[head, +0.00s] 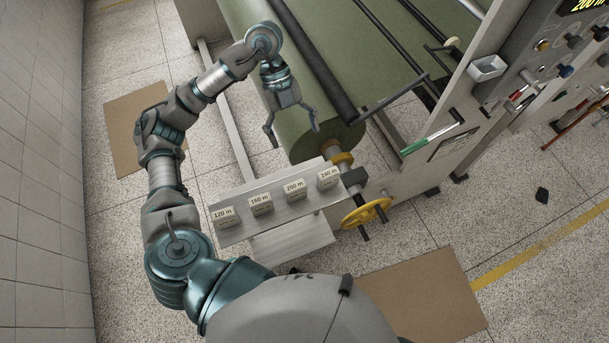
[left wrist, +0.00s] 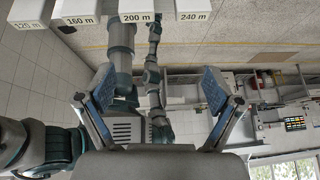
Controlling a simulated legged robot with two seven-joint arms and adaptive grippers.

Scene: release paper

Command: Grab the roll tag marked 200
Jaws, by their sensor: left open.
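The 200 m roll tag (head: 294,188) is a small pale block on a light metal shelf (head: 236,238), third from the left in a row of tags. The tags marked 120 m (head: 223,216), 160 m (head: 261,203) and 240 m (head: 328,177) stand on either side of it. My left gripper (head: 291,130) is open and empty, above and beyond the row in the head view. In the left wrist view the 200 m tag (left wrist: 137,16) is at the top edge, partly cut off, apart from the open fingers (left wrist: 160,105).
A large green roll (head: 318,138) on a machine lies just behind the shelf. A yellow handwheel (head: 366,213) stands right of the tags. A control panel (head: 540,60) is at the upper right. Cardboard sheets (head: 425,295) lie on the speckled floor.

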